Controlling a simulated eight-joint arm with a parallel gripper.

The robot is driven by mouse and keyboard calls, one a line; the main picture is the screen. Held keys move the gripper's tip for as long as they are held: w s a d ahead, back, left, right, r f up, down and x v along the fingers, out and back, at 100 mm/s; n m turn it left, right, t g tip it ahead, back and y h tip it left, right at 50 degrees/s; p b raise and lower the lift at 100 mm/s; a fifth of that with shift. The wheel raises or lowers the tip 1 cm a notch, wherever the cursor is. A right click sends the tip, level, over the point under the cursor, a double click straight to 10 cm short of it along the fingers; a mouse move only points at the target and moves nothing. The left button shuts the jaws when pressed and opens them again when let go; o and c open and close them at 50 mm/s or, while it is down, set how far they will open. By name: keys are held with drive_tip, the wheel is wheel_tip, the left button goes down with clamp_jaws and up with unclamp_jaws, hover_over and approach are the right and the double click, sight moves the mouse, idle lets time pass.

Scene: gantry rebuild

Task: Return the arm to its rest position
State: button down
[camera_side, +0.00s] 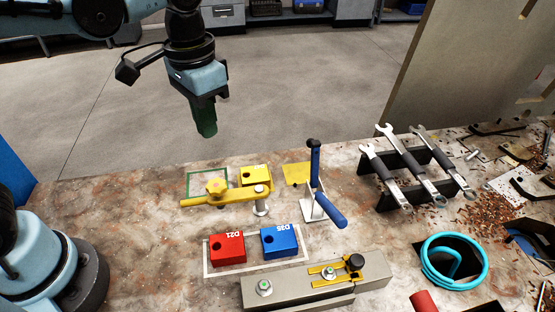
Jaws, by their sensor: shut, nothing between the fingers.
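My gripper (206,122) hangs from my arm at the upper left, pointing down. Its dark green fingers are shut with nothing between them. It is above and behind the bench's far edge, apart from everything on the bench. My arm's base shows at the lower left.
The stained bench (120,205) holds a yellow clamp piece (220,194), a yellow block (254,175), a red block (227,248), a blue block (279,241), a blue-handled toggle clamp (315,165), a wrench rack (393,190) and a cyan coil (454,284). A tall panel (462,65) stands behind at right.

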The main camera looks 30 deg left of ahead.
drive_tip(key=s+a+f+n+t, duration=0.2)
drive_tip(key=a+f+n+t, duration=0.1)
drive_tip(key=a+t, duration=0.4)
drive_tip(key=shift+a, duration=1.05)
